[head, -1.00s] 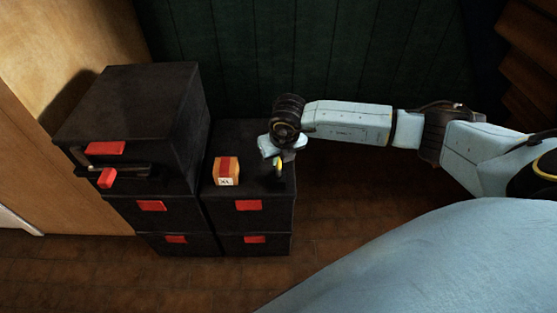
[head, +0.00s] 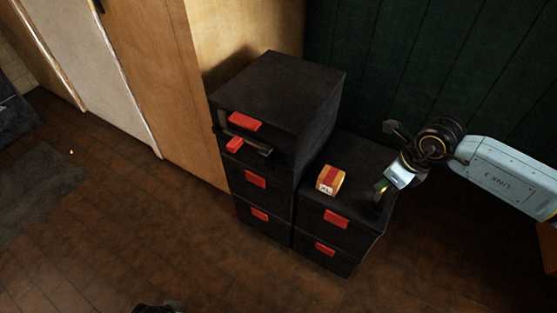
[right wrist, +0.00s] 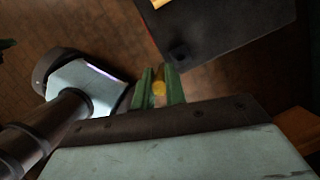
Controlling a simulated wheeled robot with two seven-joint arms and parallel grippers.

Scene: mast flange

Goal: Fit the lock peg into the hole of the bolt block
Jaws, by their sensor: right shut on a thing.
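My right gripper (head: 382,186) is at the top of the low black cabinet, near its right edge. In the right wrist view its green fingers (right wrist: 159,90) are shut on a short yellow peg (right wrist: 159,87), which looks like the lock peg.
The low black cabinet (head: 352,235) carries an orange box (head: 331,179) with a red band, left of the gripper. A taller black cabinet (head: 282,88) with red handles stands to its left. A green panelled wall (head: 400,60) is behind. Brown floor (head: 130,220) is clear in front.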

